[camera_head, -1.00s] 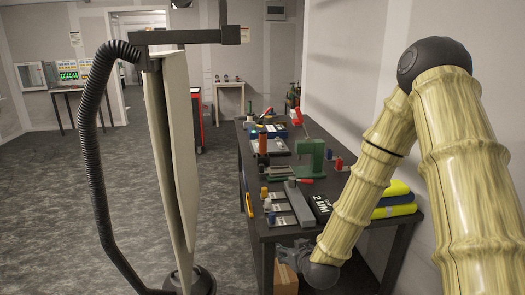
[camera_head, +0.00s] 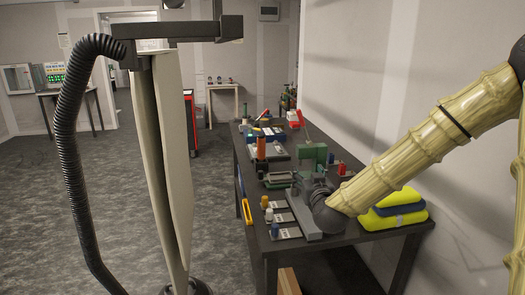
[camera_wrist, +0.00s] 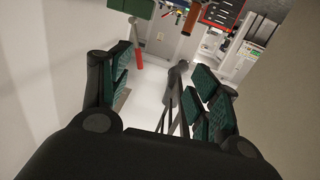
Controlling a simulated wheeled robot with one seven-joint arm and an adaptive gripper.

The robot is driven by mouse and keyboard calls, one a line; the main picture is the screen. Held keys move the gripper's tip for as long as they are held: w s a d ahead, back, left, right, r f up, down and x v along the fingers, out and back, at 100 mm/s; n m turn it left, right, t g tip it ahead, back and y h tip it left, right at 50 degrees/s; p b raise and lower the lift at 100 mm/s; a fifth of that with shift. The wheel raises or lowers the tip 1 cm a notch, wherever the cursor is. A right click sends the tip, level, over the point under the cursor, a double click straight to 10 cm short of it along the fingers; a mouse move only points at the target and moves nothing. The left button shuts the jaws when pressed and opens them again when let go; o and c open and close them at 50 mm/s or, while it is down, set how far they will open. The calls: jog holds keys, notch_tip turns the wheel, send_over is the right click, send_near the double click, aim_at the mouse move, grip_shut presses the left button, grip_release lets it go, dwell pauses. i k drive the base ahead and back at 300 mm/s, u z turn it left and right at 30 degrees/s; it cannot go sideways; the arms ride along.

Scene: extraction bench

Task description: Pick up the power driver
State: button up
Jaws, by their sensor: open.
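My gripper (camera_wrist: 160,95) is open in the wrist view, its dark green ridged pads spread wide apart. Nothing is held between them. A grey object (camera_wrist: 178,76) shows in the gap, beyond the fingers; I cannot tell what it is. In the head view my gripper (camera_head: 308,188) is low over the near part of the bench (camera_head: 258,236), beside a green machine (camera_head: 313,156), and partly blends with the tools there. I cannot single out the power driver for sure in either view.
An orange cylinder (camera_head: 261,146) stands on the bench's left side. Small capped bottles (camera_head: 269,214) sit on flat plates near the front. A tall pale panel (camera_head: 165,150) stands left; the floor between is clear.

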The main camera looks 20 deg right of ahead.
aim_at(261, 140)
jog(key=i, duration=1.25)
jog(key=u, duration=0.05)
